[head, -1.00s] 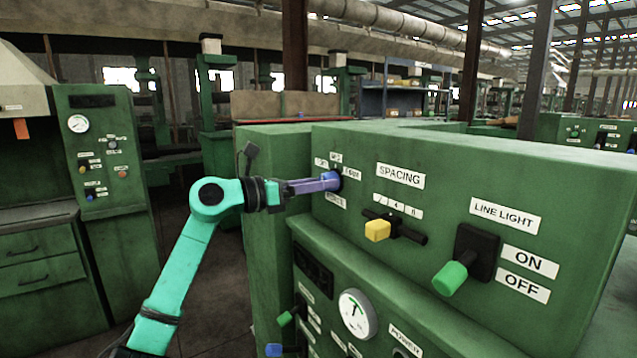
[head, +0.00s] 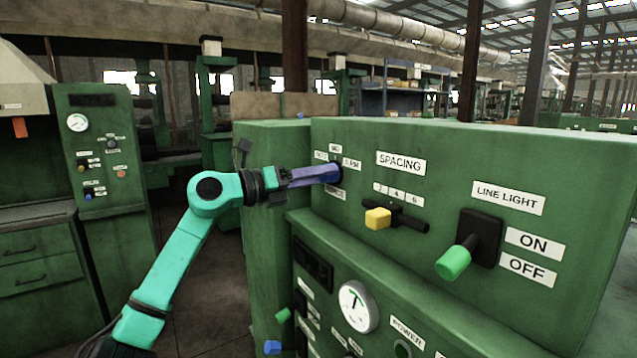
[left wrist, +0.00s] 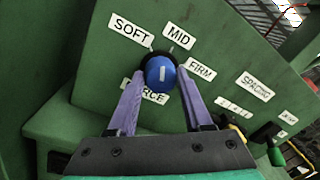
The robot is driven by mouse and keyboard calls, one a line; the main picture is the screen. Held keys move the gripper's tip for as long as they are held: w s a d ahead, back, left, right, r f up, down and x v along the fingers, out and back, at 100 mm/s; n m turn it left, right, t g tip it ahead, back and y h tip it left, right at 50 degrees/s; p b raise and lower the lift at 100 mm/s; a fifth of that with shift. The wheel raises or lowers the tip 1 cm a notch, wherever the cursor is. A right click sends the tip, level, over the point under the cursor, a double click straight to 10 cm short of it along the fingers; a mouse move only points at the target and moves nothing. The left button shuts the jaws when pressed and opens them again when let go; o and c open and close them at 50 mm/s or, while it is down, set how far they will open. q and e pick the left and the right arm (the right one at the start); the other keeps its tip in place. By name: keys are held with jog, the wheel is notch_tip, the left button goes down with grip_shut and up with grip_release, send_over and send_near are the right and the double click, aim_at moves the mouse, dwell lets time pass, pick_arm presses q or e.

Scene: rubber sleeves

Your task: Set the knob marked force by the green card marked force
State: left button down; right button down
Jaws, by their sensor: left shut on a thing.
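The force knob (left wrist: 160,73) is round and blue with a white line on its face, on the green machine panel. Labels SOFT (left wrist: 132,30), MID (left wrist: 178,36) and FIRM (left wrist: 200,68) stand around it, with FORCE (left wrist: 150,97) below, partly hidden by a finger. The white line runs upright in the tilted left wrist view, its upper end between SOFT and MID. My left gripper (left wrist: 160,79) has its purple fingers on both sides of the knob; the gripper also shows in the head view (head: 330,174). I see no green force card. My right gripper is out of view.
Right of the knob are a yellow SPACING slider (head: 377,218) and a green LINE LIGHT lever (head: 453,263). A gauge (head: 358,306) sits on the lower panel, which juts out below. Another green cabinet (head: 105,180) stands left, with an orange tag (head: 20,128) near it.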

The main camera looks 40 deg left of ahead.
pick_arm(q)
jog(key=n+b, duration=0.2)
jog(key=n, duration=0.3)
jog(key=shift+r, duration=0.1)
dwell(0.4)
jog(key=shift+c, duration=1.8)
grip_release()
jog(key=shift+o, duration=0.2)
